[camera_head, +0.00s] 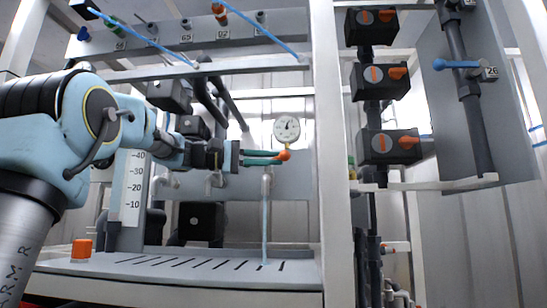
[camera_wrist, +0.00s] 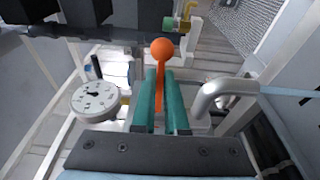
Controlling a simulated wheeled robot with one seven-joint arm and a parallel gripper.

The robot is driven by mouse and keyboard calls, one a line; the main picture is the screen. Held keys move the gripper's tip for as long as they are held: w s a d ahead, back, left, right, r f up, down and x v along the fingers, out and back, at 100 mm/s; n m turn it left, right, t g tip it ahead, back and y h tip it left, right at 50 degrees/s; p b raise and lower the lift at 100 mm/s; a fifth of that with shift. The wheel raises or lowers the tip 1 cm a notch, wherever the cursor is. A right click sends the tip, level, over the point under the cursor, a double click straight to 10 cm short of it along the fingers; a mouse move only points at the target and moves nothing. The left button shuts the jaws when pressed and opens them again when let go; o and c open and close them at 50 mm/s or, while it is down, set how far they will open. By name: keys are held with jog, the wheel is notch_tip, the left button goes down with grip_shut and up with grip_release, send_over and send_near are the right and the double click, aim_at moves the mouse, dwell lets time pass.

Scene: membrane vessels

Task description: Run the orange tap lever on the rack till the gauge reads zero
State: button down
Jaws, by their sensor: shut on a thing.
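The orange tap lever (camera_wrist: 160,85) has a round ball end and shows between the teal fingers of my gripper (camera_wrist: 161,100) in the wrist view. The fingers are shut on the lever, with the ball beyond their tips. In the head view my gripper (camera_head: 262,157) reaches from the left, and the orange ball (camera_head: 284,155) shows at its tips. The white round gauge (camera_head: 287,130) is just above the ball; it also shows left of the fingers in the wrist view (camera_wrist: 95,98). Its needle is off to one side of my fingers, but the figure is too small to read.
A grey spout (camera_head: 266,180) beside the lever lets a pale blue stream fall to the slotted tray (camera_head: 190,266). A white post (camera_head: 328,150) and black valve boxes (camera_head: 388,147) with orange handles stand to the right.

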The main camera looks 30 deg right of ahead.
jog(key=shift+f+g, duration=0.15)
jog(key=shift+g, duration=0.15)
jog(key=c, duration=1.2)
grip_release()
